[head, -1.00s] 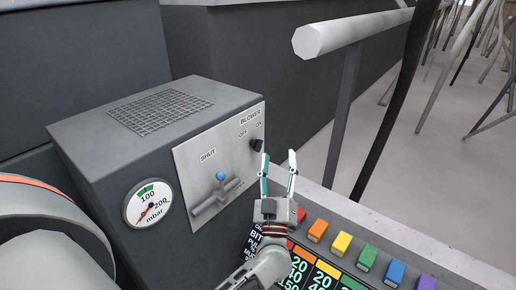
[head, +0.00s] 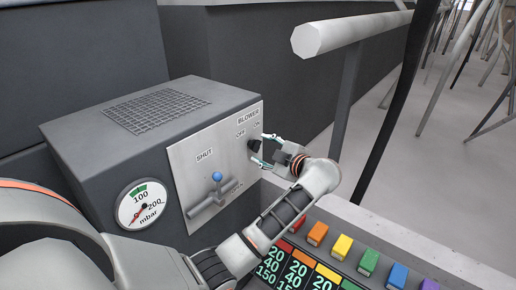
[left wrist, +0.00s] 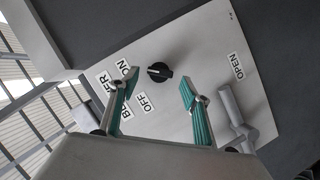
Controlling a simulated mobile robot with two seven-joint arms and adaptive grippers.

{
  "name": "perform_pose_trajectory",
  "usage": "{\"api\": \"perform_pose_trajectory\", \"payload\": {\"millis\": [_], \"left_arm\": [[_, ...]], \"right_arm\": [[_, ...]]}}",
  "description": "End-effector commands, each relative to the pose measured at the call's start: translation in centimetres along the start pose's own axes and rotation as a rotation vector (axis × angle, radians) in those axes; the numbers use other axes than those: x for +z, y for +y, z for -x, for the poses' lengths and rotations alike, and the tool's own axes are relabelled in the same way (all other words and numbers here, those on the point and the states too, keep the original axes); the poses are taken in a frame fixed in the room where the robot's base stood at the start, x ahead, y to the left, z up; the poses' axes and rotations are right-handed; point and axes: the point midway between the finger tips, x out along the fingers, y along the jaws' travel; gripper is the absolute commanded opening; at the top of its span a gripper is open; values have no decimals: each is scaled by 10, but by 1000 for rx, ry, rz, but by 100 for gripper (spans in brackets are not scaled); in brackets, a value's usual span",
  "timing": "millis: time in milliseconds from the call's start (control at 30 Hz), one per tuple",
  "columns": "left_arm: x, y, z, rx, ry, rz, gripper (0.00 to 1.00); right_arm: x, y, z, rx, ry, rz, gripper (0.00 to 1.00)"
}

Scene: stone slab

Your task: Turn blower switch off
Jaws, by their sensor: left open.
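The blower switch is a black round knob (head: 254,145) on the light panel of a grey box, below the BLOWER, OFF and ON labels. In the left wrist view the knob (left wrist: 160,73) shows a white mark pointing left, towards the ON label (left wrist: 124,68) rather than the OFF label (left wrist: 144,103). My left gripper (head: 263,149) is open in front of the panel, its fingers pointing at the knob. In the left wrist view the gripper's teal-padded fingers (left wrist: 152,87) stand apart on either side of the knob, with nothing between them gripped. My right gripper is not in view.
A lever with a blue ball (head: 217,177) sits on the same panel below SHUT. A round gauge (head: 142,204) is on the box's front. A pale rail (head: 345,32) stands right of the box. Coloured buttons (head: 342,246) line the console below my left arm.

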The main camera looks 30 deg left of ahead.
Motion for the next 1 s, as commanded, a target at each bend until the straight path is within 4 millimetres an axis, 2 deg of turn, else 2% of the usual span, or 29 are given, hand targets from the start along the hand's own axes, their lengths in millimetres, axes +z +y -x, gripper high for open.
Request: {"api": "perform_pose_trajectory", "payload": {"millis": [100,233,600,633,767,1000], "left_arm": [[0,-1,-19,1,3,-3,47],[1,-1,-31,1,1,-1,47],[0,0,-37,2,0,1,47],[0,0,-37,2,0,1,42],[0,0,-37,2,0,1,8],[-1,1,-37,4,0,5,8]], "right_arm": [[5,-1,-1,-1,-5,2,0],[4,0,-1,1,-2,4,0],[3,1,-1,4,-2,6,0],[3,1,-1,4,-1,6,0],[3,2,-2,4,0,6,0],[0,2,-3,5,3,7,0]]}}
